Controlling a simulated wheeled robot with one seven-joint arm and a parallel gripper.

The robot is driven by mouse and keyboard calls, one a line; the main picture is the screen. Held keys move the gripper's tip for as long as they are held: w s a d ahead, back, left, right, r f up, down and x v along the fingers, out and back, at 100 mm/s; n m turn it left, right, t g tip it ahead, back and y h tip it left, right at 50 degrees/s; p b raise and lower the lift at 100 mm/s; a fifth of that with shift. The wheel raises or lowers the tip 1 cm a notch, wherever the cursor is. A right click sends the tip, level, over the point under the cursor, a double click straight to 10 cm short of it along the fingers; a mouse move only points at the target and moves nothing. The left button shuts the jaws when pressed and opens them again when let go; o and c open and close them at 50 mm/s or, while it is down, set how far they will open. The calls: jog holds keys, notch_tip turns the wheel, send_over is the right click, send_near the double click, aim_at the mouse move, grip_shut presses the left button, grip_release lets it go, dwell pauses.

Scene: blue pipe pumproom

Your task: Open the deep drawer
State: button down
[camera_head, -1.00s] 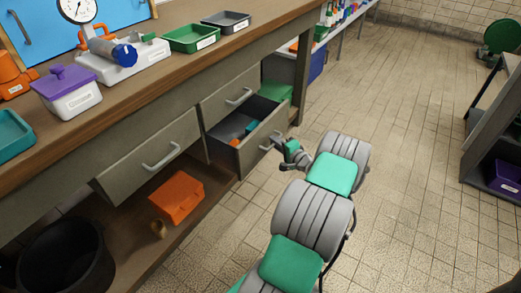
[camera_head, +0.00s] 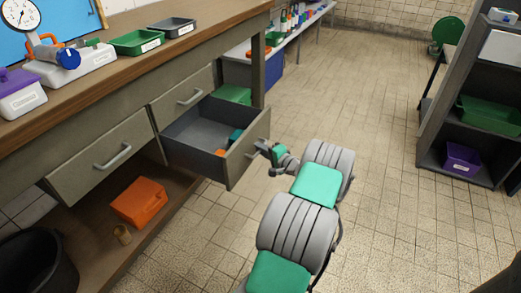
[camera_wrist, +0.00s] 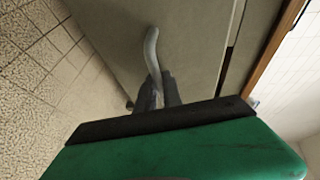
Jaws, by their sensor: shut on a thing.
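The deep drawer (camera_head: 196,158) is the lower drawer on the right part of the wooden workbench, and it is pulled well out. Its grey inside shows orange and teal items (camera_head: 233,137) near the front. My gripper (camera_head: 262,148) is at the drawer's front, shut on its handle. In the wrist view the grey curved handle (camera_wrist: 151,50) runs down between my fingers (camera_wrist: 158,92), against the drawer's front panel (camera_wrist: 195,40). The green wrist body hides the lower part of that view.
A shut upper drawer (camera_head: 185,93) sits above the deep drawer, and another shut drawer (camera_head: 105,158) is to the left. An orange container (camera_head: 139,202) stands on the lower shelf beside a dark bin (camera_head: 35,255). The tiled floor (camera_head: 370,125) is clear towards the shelf rack (camera_head: 462,100) at right.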

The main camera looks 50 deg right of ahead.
jog(key=c, duration=1.8)
grip_release()
jog(key=shift+w, duration=0.15)
jog(key=shift+a, duration=0.1)
jog(key=p+v, duration=0.2)
jog(key=v, duration=0.5)
jog(key=shift+s+a+r, duration=0.1)
jog(key=shift+s, duration=0.3)
